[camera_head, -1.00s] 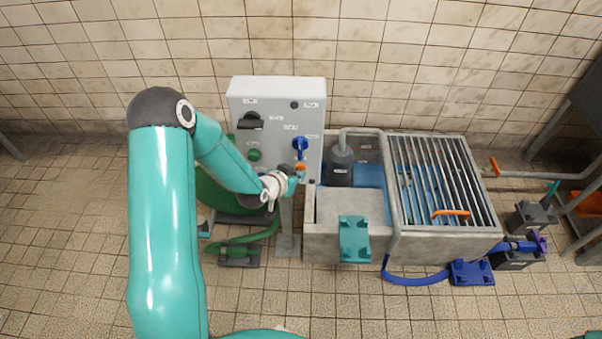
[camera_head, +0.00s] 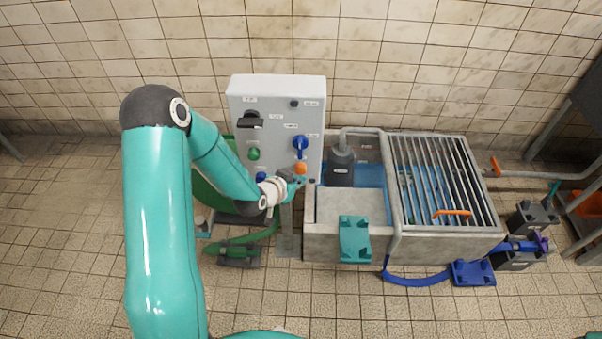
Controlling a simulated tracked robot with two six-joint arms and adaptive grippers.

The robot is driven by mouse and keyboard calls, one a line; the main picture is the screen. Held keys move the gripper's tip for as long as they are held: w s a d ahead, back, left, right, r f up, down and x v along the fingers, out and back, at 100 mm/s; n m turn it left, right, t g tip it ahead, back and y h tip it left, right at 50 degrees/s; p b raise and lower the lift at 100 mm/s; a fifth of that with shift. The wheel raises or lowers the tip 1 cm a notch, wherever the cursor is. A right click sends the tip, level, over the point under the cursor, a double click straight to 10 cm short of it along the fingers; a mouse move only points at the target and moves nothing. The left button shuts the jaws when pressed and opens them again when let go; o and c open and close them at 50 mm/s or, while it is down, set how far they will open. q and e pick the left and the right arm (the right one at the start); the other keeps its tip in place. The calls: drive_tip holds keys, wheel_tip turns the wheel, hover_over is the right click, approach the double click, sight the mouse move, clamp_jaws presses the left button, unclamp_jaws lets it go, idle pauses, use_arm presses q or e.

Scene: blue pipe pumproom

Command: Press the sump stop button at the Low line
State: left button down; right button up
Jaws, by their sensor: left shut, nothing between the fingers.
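A grey control panel (camera_head: 275,110) stands against the tiled wall. It carries an orange button (camera_head: 300,168) at lower right, a blue button (camera_head: 261,176) at lower left, a green button (camera_head: 254,154), a blue selector (camera_head: 300,146) and a black handle (camera_head: 250,123). Their labels are too small to read. My left gripper (camera_head: 298,181) is shut and empty, just below the orange button in the picture; I cannot tell whether it touches the panel. The sump (camera_head: 346,232) to the right holds blue water (camera_head: 369,175) and a grey pump (camera_head: 340,167). My right gripper is not in view.
A metal grate (camera_head: 430,180) with an orange handle (camera_head: 452,212) covers the sump's right side. A teal bracket (camera_head: 354,238) is on its front. A green hose (camera_head: 268,234) and a blue hose (camera_head: 415,281) lie on the floor. Floor at front is clear.

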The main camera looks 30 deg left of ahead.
use_arm(q)
drive_tip(key=shift+s+d, duration=0.1)
drive_tip(key=shift+s, duration=0.1)
drive_tip(key=s+d, duration=0.1)
drive_tip(key=s+b, duration=0.1)
drive_tip(key=s+d+b, duration=0.1)
drive_tip(key=s, duration=0.1)
drive_tip(key=shift+s+d, duration=0.1)
drive_tip(key=shift+d, duration=0.2)
idle(0.4)
drive_tip(key=shift+d, duration=0.1)
idle(0.5)
